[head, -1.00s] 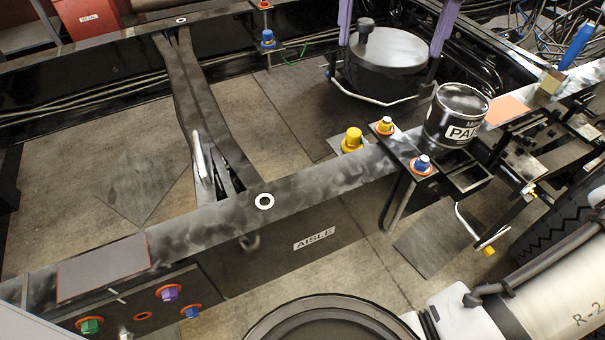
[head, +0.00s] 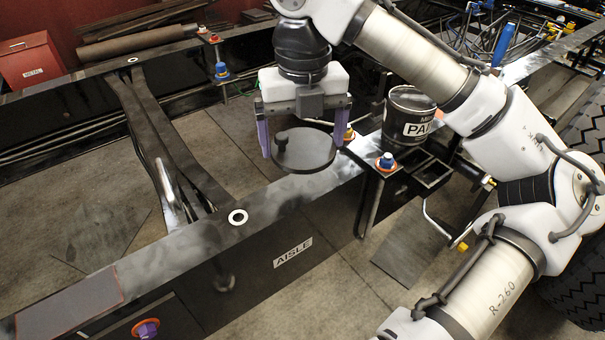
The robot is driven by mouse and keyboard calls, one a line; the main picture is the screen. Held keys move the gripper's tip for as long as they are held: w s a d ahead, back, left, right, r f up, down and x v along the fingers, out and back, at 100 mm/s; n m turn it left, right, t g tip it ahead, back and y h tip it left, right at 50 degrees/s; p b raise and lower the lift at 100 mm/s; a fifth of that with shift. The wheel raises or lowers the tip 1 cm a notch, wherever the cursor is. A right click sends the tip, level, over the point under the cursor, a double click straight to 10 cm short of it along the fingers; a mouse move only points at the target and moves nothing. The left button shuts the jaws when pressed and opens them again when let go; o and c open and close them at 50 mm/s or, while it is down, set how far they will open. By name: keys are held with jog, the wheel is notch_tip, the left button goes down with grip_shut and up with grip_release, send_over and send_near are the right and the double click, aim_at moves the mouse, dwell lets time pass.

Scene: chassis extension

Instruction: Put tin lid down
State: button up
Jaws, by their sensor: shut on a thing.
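The tin lid (head: 305,153) is a dark round disc with a small knob on top. My gripper (head: 302,147) has purple fingers, one at each side of the lid, and is shut on it. The lid looks roughly level and appears above the near rail's far edge; the gap beneath it cannot be judged. A dark paint tin (head: 408,120) with a white label stands upright to the right of the lid. The tin's right edge is close to my arm in the picture.
The near rail (head: 275,205) has a bare top with a white ring (head: 238,217) and a grey red-edged patch (head: 75,305). A blue and orange bolt (head: 386,162) stands on the bracket before the tin. A red box (head: 30,62) is at the far left.

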aim_at(303, 186)
notch_tip(303, 186, down, 8)
jog(key=shift+r, duration=0.15)
dwell(0.4)
jog(key=o, duration=0.6)
jog(key=shift+o, duration=0.2)
notch_tip(303, 186, up, 12)
jog(key=shift+r, duration=0.1)
